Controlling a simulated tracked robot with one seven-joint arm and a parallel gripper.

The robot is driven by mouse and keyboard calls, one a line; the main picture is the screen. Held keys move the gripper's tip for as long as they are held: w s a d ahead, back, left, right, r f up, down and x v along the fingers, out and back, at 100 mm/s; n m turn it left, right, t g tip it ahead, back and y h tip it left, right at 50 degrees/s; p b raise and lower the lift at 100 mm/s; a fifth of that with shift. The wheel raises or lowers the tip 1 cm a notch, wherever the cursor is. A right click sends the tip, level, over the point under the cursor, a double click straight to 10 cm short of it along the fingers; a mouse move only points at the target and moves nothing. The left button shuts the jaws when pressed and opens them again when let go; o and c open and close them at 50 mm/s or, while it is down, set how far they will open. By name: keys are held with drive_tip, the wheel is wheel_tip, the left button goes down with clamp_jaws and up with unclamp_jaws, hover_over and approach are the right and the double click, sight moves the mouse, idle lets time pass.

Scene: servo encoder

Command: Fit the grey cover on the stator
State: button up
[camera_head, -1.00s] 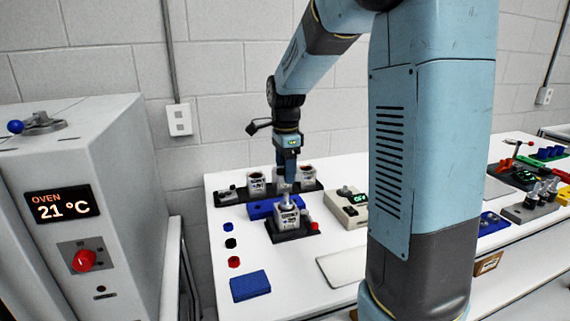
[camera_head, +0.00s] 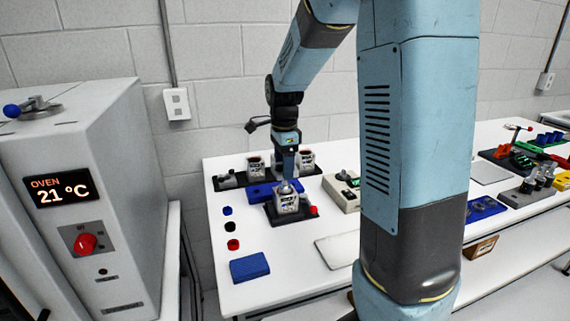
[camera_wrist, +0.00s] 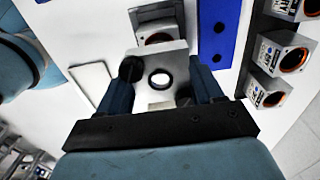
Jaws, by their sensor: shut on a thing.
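My gripper (camera_wrist: 160,72) is shut on the grey cover (camera_wrist: 150,56), a light plate with a round, dark-rimmed hole, held between the two dark blue fingers. In the head view my gripper (camera_head: 287,178) points straight down over the stator (camera_head: 289,204), a grey block with a printed label. The stator sits in a black fixture on the white table. In the wrist view the stator (camera_wrist: 158,36) shows partly beyond the cover's edge; the rest is hidden. I cannot tell whether the cover touches the stator.
A blue block (camera_head: 262,193) lies just behind the fixture. A black rack (camera_head: 228,184) with similar units stands at the back. A beige device (camera_head: 342,192) is to the right. Small caps and a blue box (camera_head: 249,267) lie front left. A white plate (camera_head: 338,250) lies in front.

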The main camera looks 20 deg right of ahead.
drive_tip(key=shift+f, duration=1.1)
idle(0.6)
drive_tip(key=shift+f, duration=0.7)
drive_tip(key=shift+f, duration=0.45)
drive_tip(key=shift+f, duration=0.6)
drive_tip(key=o, duration=1.2)
drive_tip(key=shift+o, duration=0.5)
drive_tip(key=shift+r, duration=4.45)
